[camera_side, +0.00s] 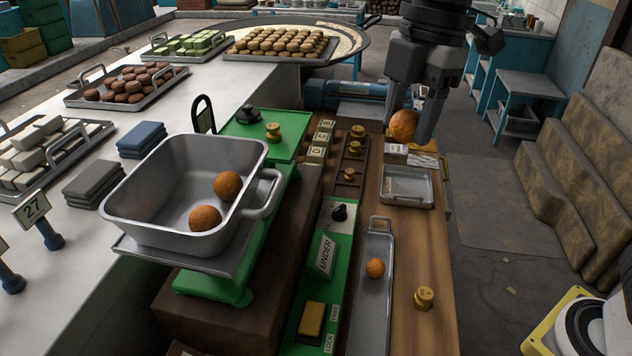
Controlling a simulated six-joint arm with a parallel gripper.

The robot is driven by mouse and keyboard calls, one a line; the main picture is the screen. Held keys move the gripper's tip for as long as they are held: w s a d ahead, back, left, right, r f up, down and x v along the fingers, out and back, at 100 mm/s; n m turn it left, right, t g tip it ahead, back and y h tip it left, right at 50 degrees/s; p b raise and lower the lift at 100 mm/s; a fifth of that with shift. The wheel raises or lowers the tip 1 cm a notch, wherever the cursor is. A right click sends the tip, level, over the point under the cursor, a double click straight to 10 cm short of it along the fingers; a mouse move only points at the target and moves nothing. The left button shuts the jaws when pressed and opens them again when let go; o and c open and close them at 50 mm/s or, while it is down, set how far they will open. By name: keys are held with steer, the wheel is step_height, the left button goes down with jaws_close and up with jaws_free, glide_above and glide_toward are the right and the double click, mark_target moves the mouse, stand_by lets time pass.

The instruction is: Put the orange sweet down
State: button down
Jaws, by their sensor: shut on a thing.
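My gripper (411,118) is at the upper right, shut on an orange sweet (402,126). The sweet is a round, rough ball held above the far end of the wooden counter, above and behind a small square metal tray (408,201). Two similar orange sweets (227,185) sit in a deep metal pan (150,226) on the green scale (216,287). Another, smaller-looking orange sweet (375,267) lies in a long narrow metal tray (372,322) at the front.
Brass weights (424,298) stand on the counter, in a dark wooden rack (349,172) and on the scale's far green plate (262,146). A small white box (396,153) is below my gripper. Trays of other sweets (127,86) fill the white counter at left.

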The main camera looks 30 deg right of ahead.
step_height(320, 180, up, 10)
steer(key=shift+f, duration=0.2)
steer(key=shift+w+a+m, duration=2)
steer(key=shift+a+m, duration=0.5)
steer(key=shift+a, duration=4.05)
steer(key=shift+t, duration=0.3)
steer(key=shift+f, duration=2.5)
steer(key=w+a+f, duration=0.1)
steer(key=w, duration=0.1)
steer(key=w+a+f, duration=0.1)
steer(key=w+a, duration=0.1)
steer(key=w, duration=0.1)
steer(key=w+a+f, duration=0.2)
steer(key=shift+w, duration=0.15)
glide_above(199, 190)
steer(key=f, duration=0.4)
steer(key=shift+s+d, duration=0.3)
steer(key=shift+s, duration=0.05)
steer(key=shift+w+a+f, duration=0.25)
steer(key=shift+w+f, duration=0.1)
steer(key=shift+f, duration=0.15)
steer(key=shift+f, duration=0.1)
